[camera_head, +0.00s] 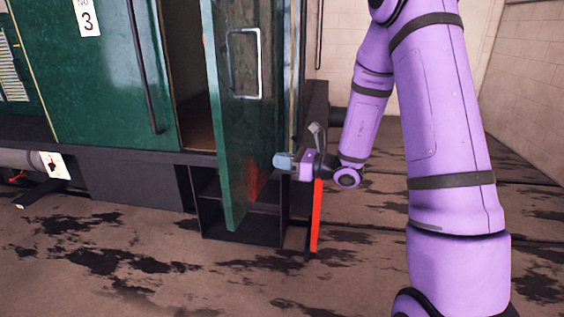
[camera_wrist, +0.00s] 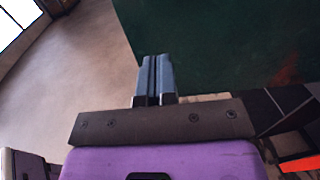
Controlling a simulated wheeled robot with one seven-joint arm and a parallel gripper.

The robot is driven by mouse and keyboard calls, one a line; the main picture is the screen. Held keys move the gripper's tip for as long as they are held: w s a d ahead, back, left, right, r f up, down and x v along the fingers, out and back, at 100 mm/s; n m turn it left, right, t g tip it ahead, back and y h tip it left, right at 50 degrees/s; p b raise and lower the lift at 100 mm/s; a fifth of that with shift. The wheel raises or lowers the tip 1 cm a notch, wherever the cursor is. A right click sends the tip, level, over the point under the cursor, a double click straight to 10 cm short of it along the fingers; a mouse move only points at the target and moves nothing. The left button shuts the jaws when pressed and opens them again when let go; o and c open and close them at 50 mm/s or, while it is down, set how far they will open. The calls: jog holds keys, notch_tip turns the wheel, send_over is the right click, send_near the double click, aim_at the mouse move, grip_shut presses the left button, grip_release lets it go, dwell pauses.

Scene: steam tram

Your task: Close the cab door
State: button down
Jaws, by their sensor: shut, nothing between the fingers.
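The green cab door (camera_head: 237,125) stands open in the head view, swung out from the dark doorway (camera_head: 188,70) to its left. A pale metal handle (camera_head: 245,64) is on its face, above my gripper. My gripper (camera_head: 277,161) is at the door's right part, low down, with its fingers pointing left towards it. The fingers are shut and empty. In the wrist view the shut fingers (camera_wrist: 155,75) reach over the dark green door (camera_wrist: 215,45). I cannot tell whether they touch it.
A black step box (camera_head: 240,222) is below the doorway. A red upright bar (camera_head: 317,215) stands just below my wrist. A black grab rail (camera_head: 145,70) runs beside the doorway. The stained floor (camera_head: 130,260) in front is clear.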

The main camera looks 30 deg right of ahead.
aim_at(237, 154)
jog(key=x, duration=1)
jog(key=shift+w+a, duration=0.25)
